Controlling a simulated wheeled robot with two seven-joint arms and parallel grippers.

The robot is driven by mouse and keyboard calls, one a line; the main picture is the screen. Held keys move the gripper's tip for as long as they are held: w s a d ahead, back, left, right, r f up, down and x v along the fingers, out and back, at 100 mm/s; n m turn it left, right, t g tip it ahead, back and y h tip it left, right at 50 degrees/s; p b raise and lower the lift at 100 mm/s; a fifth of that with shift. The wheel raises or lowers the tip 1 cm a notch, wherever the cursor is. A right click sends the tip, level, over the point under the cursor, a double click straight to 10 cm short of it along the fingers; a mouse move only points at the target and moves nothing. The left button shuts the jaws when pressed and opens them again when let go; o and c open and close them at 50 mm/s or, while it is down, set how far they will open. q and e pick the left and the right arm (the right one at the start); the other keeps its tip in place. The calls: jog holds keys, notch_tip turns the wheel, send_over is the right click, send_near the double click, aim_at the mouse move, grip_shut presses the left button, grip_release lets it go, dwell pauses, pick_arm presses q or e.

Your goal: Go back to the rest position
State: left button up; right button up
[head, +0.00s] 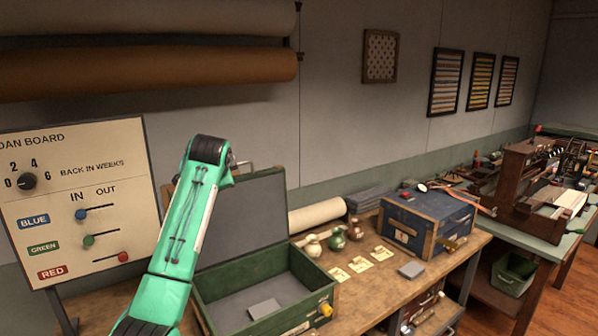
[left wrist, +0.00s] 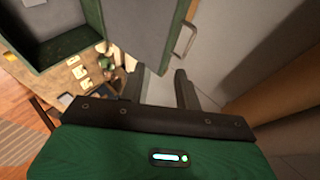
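My left arm rises from the bottom left of the head view, in front of the open green case (head: 212,305) and its raised lid (head: 262,210). My left gripper is hidden behind the arm there. In the left wrist view my left gripper (left wrist: 160,86) has its two dark fingers apart, with nothing held between them. The lid (left wrist: 150,30), with its metal handle (left wrist: 184,41), is just beyond the fingers; I cannot tell the exact gap. My right gripper is in neither view.
A loan board (head: 110,190) stands at left. Fabric rolls (head: 150,65) hang above. The wooden table (head: 375,295) bears a blue case (head: 425,225), small jars, paper cards and a grey block (head: 411,270). Another grey block (head: 263,308) lies in the green case. A loom (head: 535,190) stands at right.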

pick_arm(q)
jog(key=s+a+f+n+g, duration=0.1)
jog(key=s+f+n, duration=0.1)
jog(key=s+f, duration=0.7)
jog(key=s+f+n+g, duration=0.1)
jog(key=s+f, duration=0.3)
jog(key=f, duration=0.9)
jog(key=s+a+f+n+g, duration=0.1)
jog(key=s+f+n+g, duration=0.1)
jog(key=s+f, duration=0.7)
jog(key=s+f+n+g+h, duration=0.1)
jog(key=s+f, duration=0.4)
jog(key=s, duration=0.3)
jog(key=s+f+n, duration=0.2)
jog(key=s+f, duration=0.4)
jog(key=s, duration=0.1)
jog(key=s+n+g, duration=0.3)
jog(key=s, duration=1.8)
notch_tip(320, 180, down, 32)
jog(key=g+b, duration=0.1)
jog(key=s+a+f, duration=0.2)
jog(key=s+f, duration=0.8)
jog(key=s+a+f+g+b, duration=0.1)
jog(key=s+a+f, duration=0.1)
jog(key=s+f, duration=0.8)
jog(key=shift+f, duration=0.65)
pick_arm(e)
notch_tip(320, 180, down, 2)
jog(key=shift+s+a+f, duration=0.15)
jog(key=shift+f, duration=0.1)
